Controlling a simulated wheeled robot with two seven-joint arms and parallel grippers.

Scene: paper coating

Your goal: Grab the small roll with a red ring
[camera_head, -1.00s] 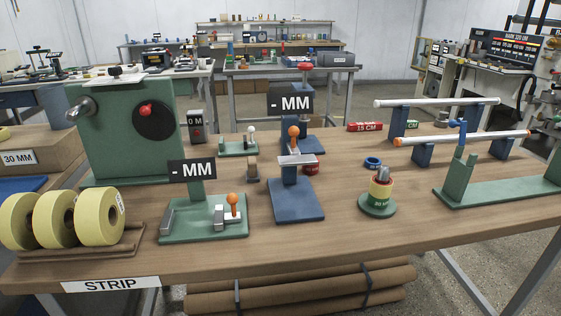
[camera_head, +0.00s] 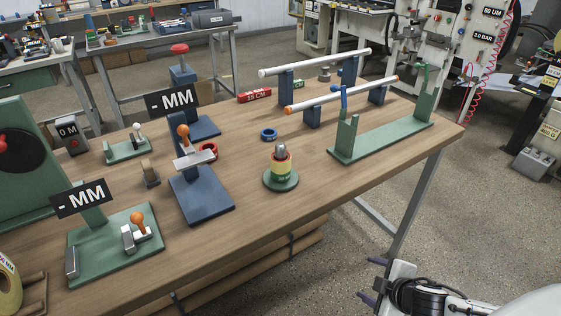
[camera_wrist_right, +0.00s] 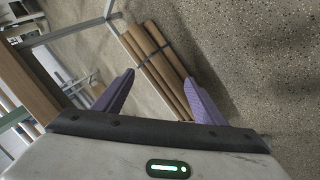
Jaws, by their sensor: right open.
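A small yellow roll (camera_head: 282,164) with a reddish ring at its top and a green band low down stands upright on a round green base (camera_head: 281,182) near the table's front edge. A grey post sticks up through it. My right gripper (camera_head: 371,280) is at the bottom right, beyond the front edge and apart from the roll. In the right wrist view my right gripper (camera_wrist_right: 159,77) has its two purple fingers spread, with nothing between them. The roll does not show there. My left gripper is not in view.
A blue press stand (camera_head: 203,198) and a red ring-shaped part (camera_head: 208,151) are left of the roll. A blue ring (camera_head: 268,134) lies behind it. Bare wood surrounds the base.

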